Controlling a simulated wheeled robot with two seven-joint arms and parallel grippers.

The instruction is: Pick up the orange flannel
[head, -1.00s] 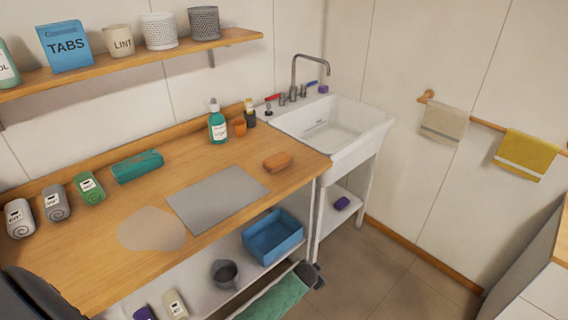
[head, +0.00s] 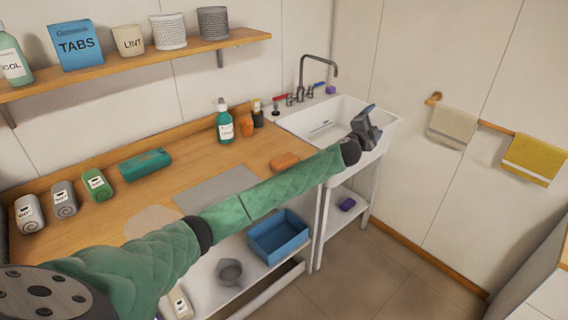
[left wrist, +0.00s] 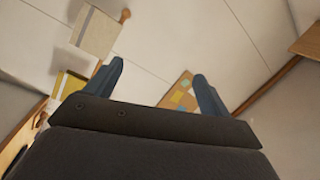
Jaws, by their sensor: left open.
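A small orange piece (head: 285,160) lies on the wooden counter near its front right corner; I cannot tell whether it is a folded flannel or a block. A mustard-yellow cloth with a pale stripe (head: 533,158) and a beige cloth (head: 452,126) hang on the wall rail. Both cloths also show in the left wrist view, the beige one (left wrist: 97,32) above the yellow one (left wrist: 70,86). My left gripper (head: 370,122) is open and empty above the sink, right of the orange piece and left of the rail. Its fingers (left wrist: 157,72) hold nothing. My right gripper is out of view.
The white sink (head: 335,117) with its tap stands right of the counter (head: 200,160). A green bottle (head: 224,122), rolled towels (head: 97,184) and a grey mat (head: 215,186) are on the counter. A blue bin (head: 278,237) sits below. Floor (head: 380,255) is clear before the rail.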

